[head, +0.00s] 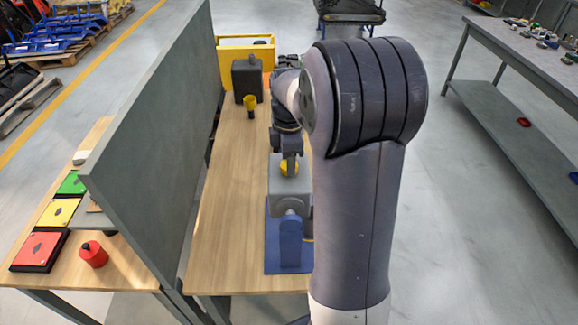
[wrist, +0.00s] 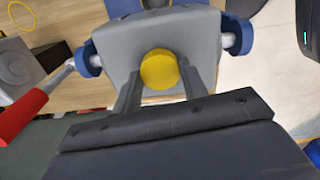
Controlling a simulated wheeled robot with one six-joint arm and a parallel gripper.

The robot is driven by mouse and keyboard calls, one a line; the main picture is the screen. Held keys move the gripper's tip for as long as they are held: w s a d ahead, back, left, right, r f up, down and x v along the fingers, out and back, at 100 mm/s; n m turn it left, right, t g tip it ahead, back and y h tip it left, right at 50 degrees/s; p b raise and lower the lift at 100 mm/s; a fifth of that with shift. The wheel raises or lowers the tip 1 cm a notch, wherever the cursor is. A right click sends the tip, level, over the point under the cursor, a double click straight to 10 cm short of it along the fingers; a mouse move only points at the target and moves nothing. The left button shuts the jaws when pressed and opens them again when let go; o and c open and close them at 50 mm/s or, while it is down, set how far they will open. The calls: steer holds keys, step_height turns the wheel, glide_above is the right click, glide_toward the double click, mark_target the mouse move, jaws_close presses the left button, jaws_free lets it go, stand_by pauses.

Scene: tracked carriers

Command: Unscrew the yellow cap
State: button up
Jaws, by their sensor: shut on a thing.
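The yellow cap (head: 289,168) sits on top of a grey container (head: 288,190), which is held in a blue stand (head: 290,250) on the wooden table. In the wrist view the round yellow cap (wrist: 160,69) lies between the two grey fingers of my gripper (wrist: 162,82), on the grey container (wrist: 120,48). My gripper (head: 289,158) is shut on the cap from above. Blue holders (wrist: 238,36) flank the container in the wrist view. My arm hides the right part of the table and stand in the head view.
A tall grey partition (head: 150,130) runs along the table's left side. A dark canister (head: 247,80), a yellow funnel (head: 250,104) and a yellow crate (head: 232,50) stand at the far end. A red handle (wrist: 22,114) shows in the wrist view. The table's left-middle (head: 228,190) is clear.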

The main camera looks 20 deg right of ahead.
steer(key=n, duration=0.9)
steer(key=shift+n, duration=0.4)
steer(key=o, duration=0.9)
